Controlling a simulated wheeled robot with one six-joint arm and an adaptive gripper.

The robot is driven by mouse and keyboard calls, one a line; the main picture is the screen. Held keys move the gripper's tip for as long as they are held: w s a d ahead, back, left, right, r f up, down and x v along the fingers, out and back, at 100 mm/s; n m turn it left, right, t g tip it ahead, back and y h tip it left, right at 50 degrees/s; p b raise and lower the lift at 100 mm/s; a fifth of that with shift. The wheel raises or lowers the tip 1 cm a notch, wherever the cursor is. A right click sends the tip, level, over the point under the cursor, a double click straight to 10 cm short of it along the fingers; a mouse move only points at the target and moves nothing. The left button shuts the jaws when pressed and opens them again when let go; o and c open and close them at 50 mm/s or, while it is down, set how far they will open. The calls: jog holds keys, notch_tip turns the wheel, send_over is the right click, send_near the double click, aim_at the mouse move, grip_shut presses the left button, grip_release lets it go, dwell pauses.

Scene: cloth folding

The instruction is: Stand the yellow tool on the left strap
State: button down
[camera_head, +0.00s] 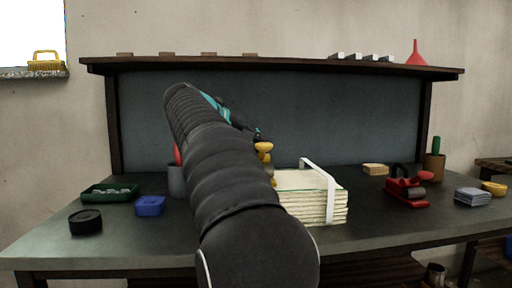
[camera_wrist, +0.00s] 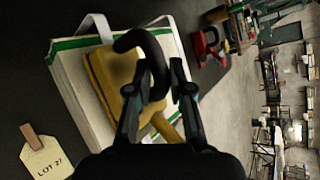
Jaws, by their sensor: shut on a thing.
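The yellow tool (camera_wrist: 108,80) has a yellow body and a black curved handle (camera_wrist: 150,45). In the wrist view my gripper (camera_wrist: 160,93) is shut on the handle, with a finger on each side. The body is over the bundle with white paper edges and a green border (camera_wrist: 75,90). The left strap (camera_wrist: 93,27), a white band, shows at the bundle's edge and runs out of sight beneath the tool. Whether the tool touches it I cannot tell. In the head view my arm hides most of the tool; yellow parts (camera_head: 264,147) show above the bundle (camera_head: 308,207).
The right strap (camera_head: 331,195) loops up over the bundle. A blue box (camera_head: 150,205), black round tin (camera_head: 86,222) and green tray (camera_head: 109,193) are left. A tag (camera_wrist: 45,152) lies by the bundle.

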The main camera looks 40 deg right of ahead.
jog(key=shift+f, duration=0.1)
dwell(0.3)
jog(key=c, duration=1.1)
grip_release()
jog(key=shift+o, duration=0.2)
jog(key=p+v, duration=0.2)
jog(key=v, duration=1)
